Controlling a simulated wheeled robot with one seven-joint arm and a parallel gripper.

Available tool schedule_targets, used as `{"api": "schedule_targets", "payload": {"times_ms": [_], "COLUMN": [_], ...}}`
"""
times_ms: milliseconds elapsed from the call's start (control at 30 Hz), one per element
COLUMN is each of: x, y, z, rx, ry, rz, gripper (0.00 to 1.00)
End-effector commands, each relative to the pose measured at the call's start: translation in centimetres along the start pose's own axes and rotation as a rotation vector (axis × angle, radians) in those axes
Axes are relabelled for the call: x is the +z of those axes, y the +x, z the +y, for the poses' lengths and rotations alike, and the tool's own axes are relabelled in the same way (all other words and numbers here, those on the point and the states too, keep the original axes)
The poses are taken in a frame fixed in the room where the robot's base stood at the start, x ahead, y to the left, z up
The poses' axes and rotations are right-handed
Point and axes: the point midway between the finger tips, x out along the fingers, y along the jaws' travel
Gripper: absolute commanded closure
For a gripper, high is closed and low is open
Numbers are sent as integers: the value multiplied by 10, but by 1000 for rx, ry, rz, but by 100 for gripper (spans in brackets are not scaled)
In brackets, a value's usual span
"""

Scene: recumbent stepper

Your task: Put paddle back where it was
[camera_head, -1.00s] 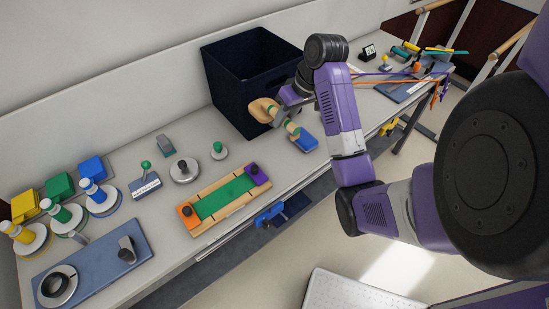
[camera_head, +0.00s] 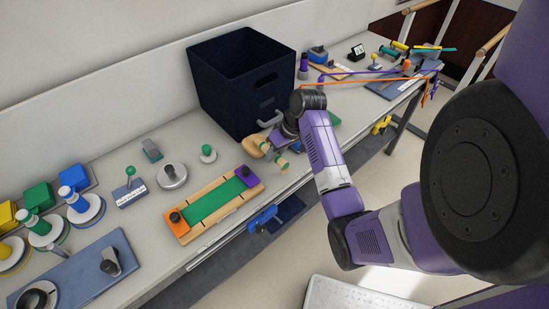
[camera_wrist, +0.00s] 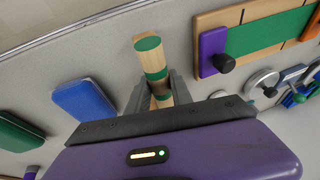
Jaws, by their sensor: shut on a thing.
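A wooden paddle (camera_head: 257,145) with green bands on its handle is in my gripper (camera_head: 276,150), beside the front edge of the counter. Its rounded head points left and its handle end points toward the front edge in the head view. In the wrist view the green-tipped handle (camera_wrist: 148,44) sticks out between my two fingers (camera_wrist: 159,92), which are shut on it. The paddle's head is hidden in the wrist view. I cannot tell whether the paddle touches the counter.
A wooden board with a green strip (camera_head: 215,200) lies left of the paddle. A dark bin (camera_head: 245,85) stands behind. A blue block (camera_wrist: 85,99) and a green block (camera_wrist: 18,134) lie near my gripper. Pegs and knobs fill the counter's left part.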

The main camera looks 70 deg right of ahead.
Motion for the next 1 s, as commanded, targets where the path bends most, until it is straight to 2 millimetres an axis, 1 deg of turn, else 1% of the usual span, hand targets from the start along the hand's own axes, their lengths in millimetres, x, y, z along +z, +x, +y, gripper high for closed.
{"api": "schedule_targets", "payload": {"times_ms": [33, 100, 200, 567, 600, 700, 1000], "x": [3, 5, 7, 8, 8, 8, 8], "y": [7, 15, 21, 24, 25, 24, 24], "z": [2, 4, 5, 5, 5, 5, 5], "rx": [-1, 0, 0, 0, 0, 0, 0], "ry": [2, 0, 0, -1, -1, -1, 0], "rz": [-1, 0, 0, 1, 1, 1, 1], "gripper": [100, 100, 100, 100, 70, 52, 52]}}
